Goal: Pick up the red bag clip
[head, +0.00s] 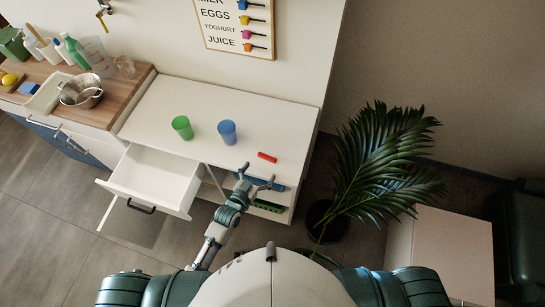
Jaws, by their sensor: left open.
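The red bag clip (267,157) lies on the white cabinet top near its front right edge. My left gripper (257,175) is open, with its fingers spread just in front of the cabinet's front edge, a little below and left of the clip in the head view. The gripper looks empty and apart from the clip. My right gripper is not in view.
A green cup (182,128) and a blue cup (227,132) stand on the cabinet top (270,115). An open, empty drawer (155,178) juts out at the left. A potted palm (385,165) stands close on the right. Shelves below hold blue and green items.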

